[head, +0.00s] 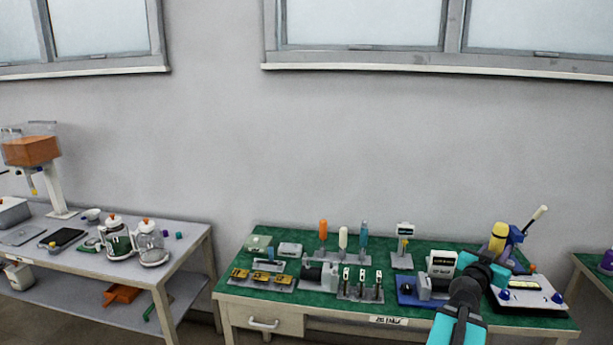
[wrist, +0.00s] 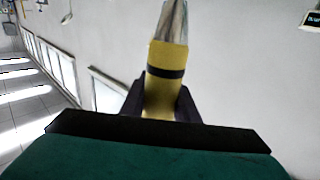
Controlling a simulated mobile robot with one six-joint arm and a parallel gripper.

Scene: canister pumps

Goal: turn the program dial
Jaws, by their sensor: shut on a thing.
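My gripper (wrist: 160,105) is shut on a yellow tool (wrist: 164,80) with a dark band and a pale metallic upper end. The tool stands roughly upright between the dark fingers. In the head view my gripper (head: 497,252) is raised over the right part of the green-topped bench, and the yellow piece (head: 497,236) shows at its end. I cannot make out a program dial for certain. A white panel (head: 530,298) with blue knobs lies at the bench's right end, below my gripper. A white box with a dark display (head: 440,262) stands left of my wrist, partly covered by it.
A blue lever press with a pale handle (head: 538,214) stands close behind my gripper. A blue-based device (head: 414,290) is left of my forearm. Upright-handled tools (head: 343,238) and small fixtures crowd the bench's left half. A grey table (head: 185,240) with jugs stands left, across a gap.

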